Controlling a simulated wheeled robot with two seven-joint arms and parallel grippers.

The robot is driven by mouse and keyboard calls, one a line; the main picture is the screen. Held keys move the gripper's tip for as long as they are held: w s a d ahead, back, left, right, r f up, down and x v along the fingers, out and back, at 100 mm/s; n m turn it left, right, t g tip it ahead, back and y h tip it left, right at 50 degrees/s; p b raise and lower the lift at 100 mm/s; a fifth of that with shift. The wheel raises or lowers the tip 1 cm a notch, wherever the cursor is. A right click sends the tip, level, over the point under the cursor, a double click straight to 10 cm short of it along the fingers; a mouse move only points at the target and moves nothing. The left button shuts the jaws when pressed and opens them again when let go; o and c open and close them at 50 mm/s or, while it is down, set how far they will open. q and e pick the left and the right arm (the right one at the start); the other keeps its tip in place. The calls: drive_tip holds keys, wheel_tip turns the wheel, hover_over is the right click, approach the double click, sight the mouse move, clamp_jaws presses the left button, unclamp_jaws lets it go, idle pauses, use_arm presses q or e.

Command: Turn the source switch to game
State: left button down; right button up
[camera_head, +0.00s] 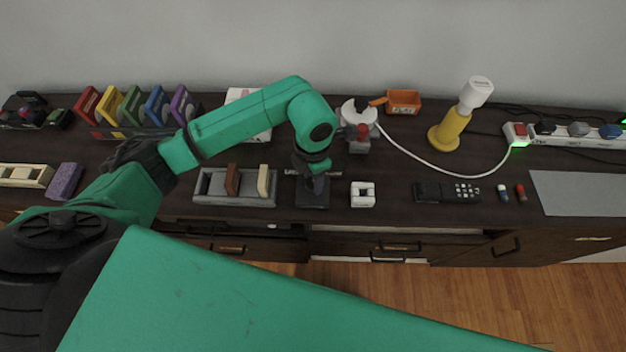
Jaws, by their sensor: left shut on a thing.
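A small dark box (312,201) sits near the front edge of the dark counter, and I take it to be the source switch. My left gripper (318,184) reaches down onto its top from above and is shut on a part there, which looks like the switch's knob. The fingers and wrist hide most of that part, so I cannot read its setting or any labels. My right gripper is not in the view.
A grey tray (210,188) with upright blocks stands close left of the box. A white square piece (362,201) lies close right. A remote (447,192), a yellow lamp (452,128) and a power strip (560,141) are farther right. Coloured cases (132,104) stand at the back left.

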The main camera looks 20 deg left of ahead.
use_arm(q)
drive_tip(key=m+b, duration=0.4)
drive_tip(key=shift+w+f, duration=0.1)
drive_tip(key=shift+f, duration=0.05)
drive_tip(key=shift+r+m+b, duration=0.25)
drive_tip(key=shift+m+b, duration=0.85)
drive_tip(key=shift+c, duration=1.9)
unclamp_jaws()
wheel_tip(320, 180, up, 15)
drive_tip(key=shift+f, duration=0.2)
